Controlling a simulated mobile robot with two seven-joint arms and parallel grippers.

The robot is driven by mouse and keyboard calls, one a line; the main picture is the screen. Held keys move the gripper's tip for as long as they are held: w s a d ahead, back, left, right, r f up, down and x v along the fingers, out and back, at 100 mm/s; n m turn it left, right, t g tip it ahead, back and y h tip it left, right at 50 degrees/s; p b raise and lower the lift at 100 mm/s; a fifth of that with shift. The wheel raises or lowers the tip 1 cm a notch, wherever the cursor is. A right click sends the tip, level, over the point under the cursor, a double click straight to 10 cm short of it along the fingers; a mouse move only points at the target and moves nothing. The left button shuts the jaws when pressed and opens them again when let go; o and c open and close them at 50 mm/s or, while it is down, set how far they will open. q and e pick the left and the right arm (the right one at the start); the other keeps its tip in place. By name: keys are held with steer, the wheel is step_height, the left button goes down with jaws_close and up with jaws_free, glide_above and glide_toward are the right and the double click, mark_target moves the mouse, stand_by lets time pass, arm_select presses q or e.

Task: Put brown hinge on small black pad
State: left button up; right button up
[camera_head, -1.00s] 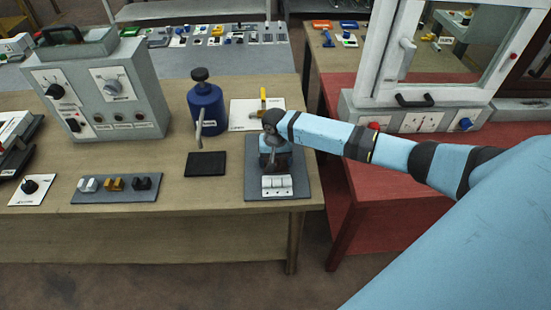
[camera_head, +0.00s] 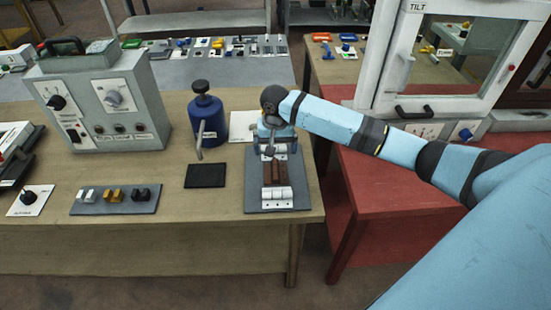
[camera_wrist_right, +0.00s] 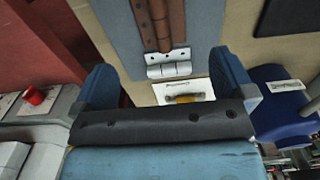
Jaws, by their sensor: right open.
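The brown hinge (camera_head: 277,180) lies on a grey board (camera_head: 254,197) at the table's right end, between a white hinge (camera_head: 277,198) in front and a silver hinge behind. The brown hinge also shows at the top of the right wrist view (camera_wrist_right: 163,20). The small black pad (camera_head: 205,175) lies flat and bare left of the board; its corner shows in the wrist view (camera_wrist_right: 284,16). My right gripper (camera_wrist_right: 165,66) is open and empty, pointing down over the board's far end, behind the brown hinge. Its fingertips are unclear in the head view. My left gripper is out of view.
A blue bottle (camera_head: 208,118) stands behind the pad. A grey control box (camera_head: 105,105) stands at the left, with a strip of small switches (camera_head: 115,200) in front. A white panel lies behind the board. The wood between pad and board is clear.

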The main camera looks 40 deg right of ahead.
mark_target(275, 168)
steer(key=f, duration=1.1)
steer(key=shift+w+d, duration=0.3)
steer(key=shift+w, duration=0.05)
steer(key=c, duration=0.9)
steer(key=shift+r, duration=0.1)
